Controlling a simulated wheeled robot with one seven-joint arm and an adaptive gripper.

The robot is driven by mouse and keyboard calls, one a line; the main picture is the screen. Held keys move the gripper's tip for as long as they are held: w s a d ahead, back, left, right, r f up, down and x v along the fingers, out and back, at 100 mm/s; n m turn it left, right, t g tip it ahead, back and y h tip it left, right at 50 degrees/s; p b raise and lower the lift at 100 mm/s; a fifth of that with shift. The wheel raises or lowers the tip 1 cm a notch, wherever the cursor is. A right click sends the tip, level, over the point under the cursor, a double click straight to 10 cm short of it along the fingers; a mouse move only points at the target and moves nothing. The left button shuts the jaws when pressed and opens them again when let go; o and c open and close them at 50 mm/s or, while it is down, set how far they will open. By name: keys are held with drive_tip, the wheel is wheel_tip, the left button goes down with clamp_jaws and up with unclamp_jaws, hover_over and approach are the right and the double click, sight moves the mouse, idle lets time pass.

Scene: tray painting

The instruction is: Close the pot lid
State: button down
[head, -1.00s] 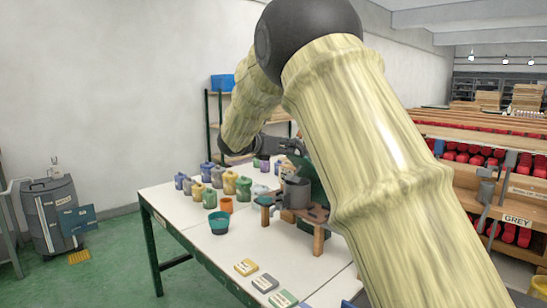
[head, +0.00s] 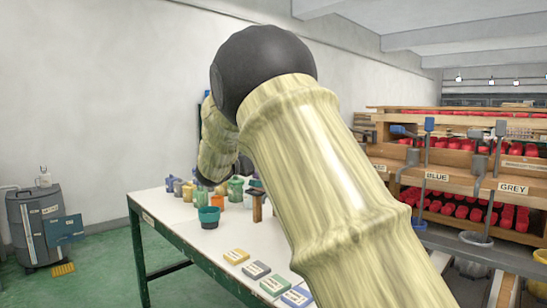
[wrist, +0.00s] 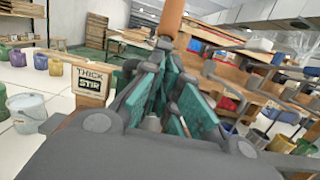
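My gripper (wrist: 163,55), grey with teal pads, fills the middle of the wrist view. Its fingers converge toward their tips, but whether a gap remains between them is unclear. An orange-brown cylinder (wrist: 171,18) shows just beyond the tips; I cannot tell whether they touch it. A wooden stand with a "THICK STIR" sign (wrist: 90,82) is left of my fingers. In the head view, part of a wooden stand (head: 257,206) shows beside my arm. My arm hides the gripper there. I cannot make out the pot or its lid in either current view.
The white table (head: 178,210) carries several coloured containers at the back, a teal tub (head: 209,217) and several labelled blocks in front. A pale bucket (wrist: 27,112) is at the wrist view's left. A rack with red items (head: 455,207) stands to the right.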

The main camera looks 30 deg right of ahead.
drive_tip(key=f+b, duration=0.2)
drive_tip(key=shift+a+f+b, duration=0.25)
drive_tip(key=shift+b, duration=0.05)
drive_tip(key=shift+s+a+f+b, duration=0.1)
drive_tip(key=shift+f+b, duration=0.4)
drive_tip(key=shift+b, duration=0.2)
drive_tip(key=shift+s+a+f+b, duration=0.1)
drive_tip(key=shift+f+b, duration=0.4)
drive_tip(key=shift+b, duration=0.15)
drive_tip(key=c, duration=2.2)
unclamp_jaws()
drive_tip(key=o, duration=0.4)
drive_tip(key=shift+o, duration=0.3)
drive_tip(key=shift+s+a+f, duration=0.15)
drive_tip(key=shift+a+f, duration=0.2)
drive_tip(key=shift+a, duration=0.15)
drive_tip(key=o, duration=1.3)
drive_tip(key=v, duration=0.5)
drive_tip(key=shift+a+r, duration=0.15)
drive_tip(key=shift+r, duration=0.2)
drive_tip(key=shift+o, duration=0.2)
drive_tip(key=r+v, duration=0.1)
drive_tip(key=v, duration=0.5)
drive_tip(key=shift+f, duration=0.4)
